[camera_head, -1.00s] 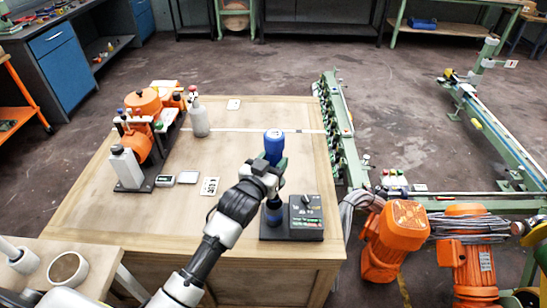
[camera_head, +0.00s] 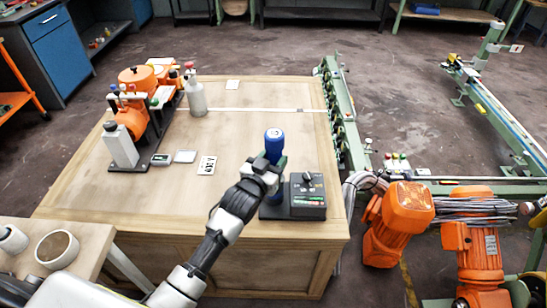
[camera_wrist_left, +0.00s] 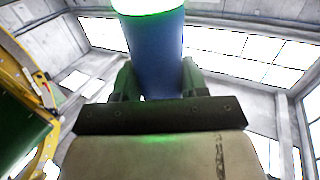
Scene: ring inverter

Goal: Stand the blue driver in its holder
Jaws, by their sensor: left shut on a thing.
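The blue driver (camera_head: 274,142) stands upright in the jaws of my left gripper (camera_head: 270,168). The gripper is shut on it, and its blue handle rises above the fingers. In the left wrist view, the blue shaft of the driver (camera_wrist_left: 157,55) stands between the green fingers of the gripper (camera_wrist_left: 157,88). The dark holder (camera_head: 307,212) lies on the table directly below and to the right of the gripper. My right gripper is not in view.
A black box with a knob (camera_head: 307,188) stands on the right of the holder base. An orange machine (camera_head: 135,105) and a grey bottle (camera_head: 196,98) stand at the table's back left. Small cards lie mid-table. The table (camera_head: 250,120) is clear behind the gripper.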

